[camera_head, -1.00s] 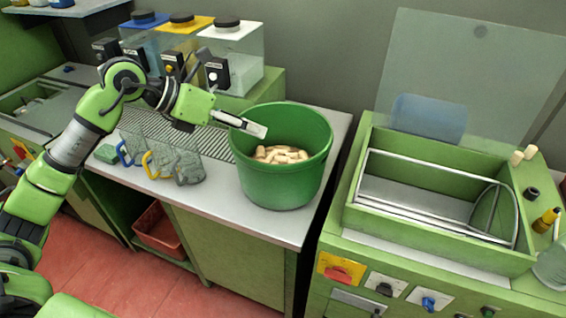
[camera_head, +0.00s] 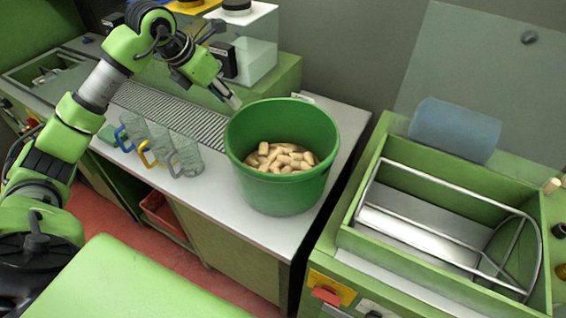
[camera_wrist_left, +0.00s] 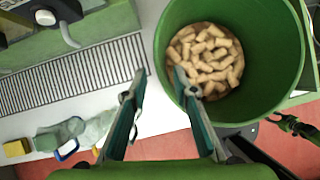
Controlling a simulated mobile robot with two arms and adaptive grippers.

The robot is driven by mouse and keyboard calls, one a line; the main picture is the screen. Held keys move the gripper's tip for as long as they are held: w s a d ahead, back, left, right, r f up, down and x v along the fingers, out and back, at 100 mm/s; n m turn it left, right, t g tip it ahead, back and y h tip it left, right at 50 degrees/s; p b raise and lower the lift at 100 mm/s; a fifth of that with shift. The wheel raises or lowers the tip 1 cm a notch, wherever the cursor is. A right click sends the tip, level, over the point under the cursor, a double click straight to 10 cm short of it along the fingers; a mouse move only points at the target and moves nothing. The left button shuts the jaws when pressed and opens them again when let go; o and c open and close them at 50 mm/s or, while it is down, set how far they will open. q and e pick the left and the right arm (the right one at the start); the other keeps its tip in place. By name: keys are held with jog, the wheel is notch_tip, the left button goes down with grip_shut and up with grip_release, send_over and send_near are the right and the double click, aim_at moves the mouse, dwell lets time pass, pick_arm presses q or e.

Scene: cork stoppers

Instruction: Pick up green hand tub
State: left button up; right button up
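The green tub (camera_head: 283,194) stands upright on the light worktop, near its right end, with several cork stoppers (camera_head: 280,158) in its bottom. The tub also shows in the left wrist view (camera_wrist_left: 275,85). My left gripper (camera_head: 234,101) is above the worktop at the tub's rear left rim. In the left wrist view its two fingers (camera_wrist_left: 161,74) are spread apart with nothing between them held. The right finger overlaps the tub's left rim in that view, and the left finger lies outside it. I cannot tell whether either touches.
Several clear jugs with coloured handles (camera_head: 160,148) stand left of the tub, before a slatted drain (camera_head: 180,115). A green machine with an open bin and wire frame (camera_head: 440,225) is on the right, across a narrow gap.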

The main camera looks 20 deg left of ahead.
aim_at(244, 110)
pick_arm(q)
jog(key=x, duration=0.3)
jog(key=shift+w+d+p, duration=0.1)
jog(key=shift+p, duration=0.2)
jog(key=p+x, duration=0.2)
jog(key=shift+w+d+f, duration=0.15)
jog(key=shift+w+f, duration=0.1)
jog(key=shift+w, duration=0.1)
jog(key=p+x, duration=0.1)
jog(key=x, duration=0.2)
jog(key=shift+w+f, duration=0.1)
jog(key=shift+f, duration=0.05)
jog(key=shift+w+f, duration=0.1)
grip_shut()
pick_arm(e)
jog(key=r, duration=0.4)
jog(key=shift+s+a, duration=0.15)
jog(key=shift+a, duration=0.05)
